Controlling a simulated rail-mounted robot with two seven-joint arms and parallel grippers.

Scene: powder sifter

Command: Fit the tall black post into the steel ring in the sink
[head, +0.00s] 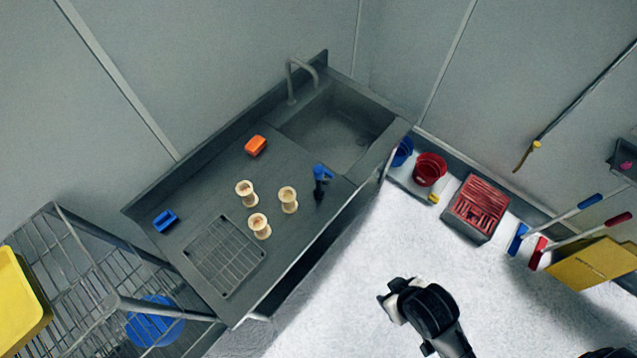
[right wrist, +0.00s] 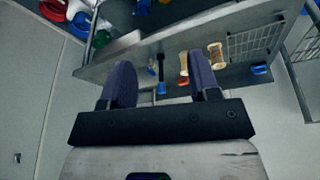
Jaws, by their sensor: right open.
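A tall black post with a blue top (head: 319,184) stands upright on the steel counter, near the front edge beside the sink basin (head: 318,118). In the right wrist view the post (right wrist: 161,70) shows beyond and between my fingers, apart from them. My right gripper (head: 382,302) is open and empty over the white floor, in front of the counter. Its two fingers (right wrist: 160,70) are spread in the right wrist view. A small dark round shape (head: 361,141) shows on the basin floor; I cannot tell whether it is the steel ring. My left gripper is not in view.
Three cream spools (head: 288,199), an orange block (head: 256,146), a blue item (head: 165,221) and a wire grid (head: 224,256) are on the counter. A tap (head: 292,80) rises behind the basin. A wire rack (head: 85,285) stands left; buckets (head: 430,169) stand right.

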